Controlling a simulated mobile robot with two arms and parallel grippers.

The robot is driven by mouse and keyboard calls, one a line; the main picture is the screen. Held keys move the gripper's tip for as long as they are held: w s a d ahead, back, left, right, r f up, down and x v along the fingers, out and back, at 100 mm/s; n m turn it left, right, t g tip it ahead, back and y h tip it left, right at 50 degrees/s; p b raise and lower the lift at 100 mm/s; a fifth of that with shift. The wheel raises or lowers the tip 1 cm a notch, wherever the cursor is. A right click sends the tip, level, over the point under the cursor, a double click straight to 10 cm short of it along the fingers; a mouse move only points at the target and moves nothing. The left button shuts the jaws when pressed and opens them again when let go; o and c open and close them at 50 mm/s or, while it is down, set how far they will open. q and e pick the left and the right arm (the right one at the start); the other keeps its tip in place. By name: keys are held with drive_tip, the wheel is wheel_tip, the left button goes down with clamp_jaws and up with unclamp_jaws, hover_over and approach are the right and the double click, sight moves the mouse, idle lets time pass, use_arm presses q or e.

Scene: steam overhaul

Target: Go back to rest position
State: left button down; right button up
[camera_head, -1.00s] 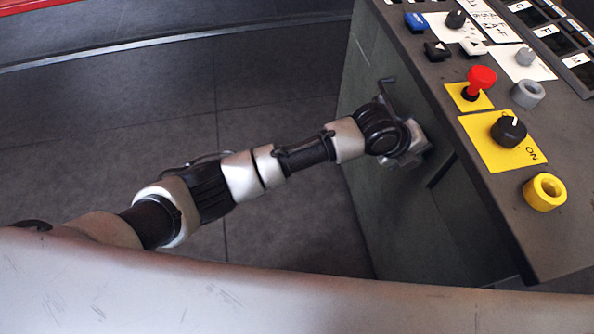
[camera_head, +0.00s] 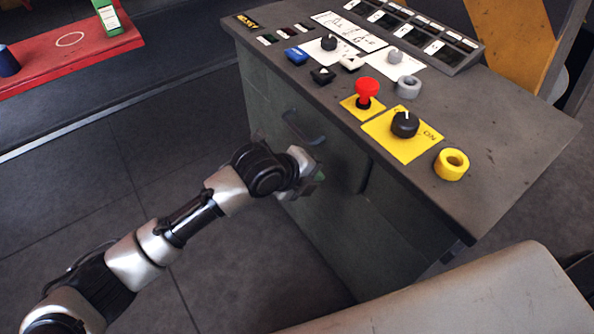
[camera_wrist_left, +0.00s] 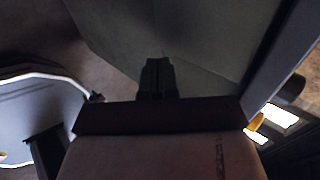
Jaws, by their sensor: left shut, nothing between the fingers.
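My left gripper (camera_head: 318,175) is at the end of the arm coming in from the left, low in front of the side of the grey control cabinet (camera_head: 340,215). In the left wrist view its dark fingers (camera_wrist_left: 158,80) are together with nothing between them, facing the cabinet's green-grey panel. A dark handle (camera_head: 303,128) on the cabinet side is just above and beyond the gripper, apart from it as far as I can tell. My right gripper is not in view.
The cabinet top bears a red button (camera_head: 367,90), a black knob on a yellow plate (camera_head: 405,124), a yellow ring (camera_head: 451,164) and several switches. A red bench (camera_head: 75,45) stands at the far left. The floor (camera_head: 180,130) left of the cabinet is clear.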

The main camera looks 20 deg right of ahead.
use_arm(q)
drive_tip(key=v, duration=0.5)
drive_tip(key=shift+w+a+f, duration=0.1)
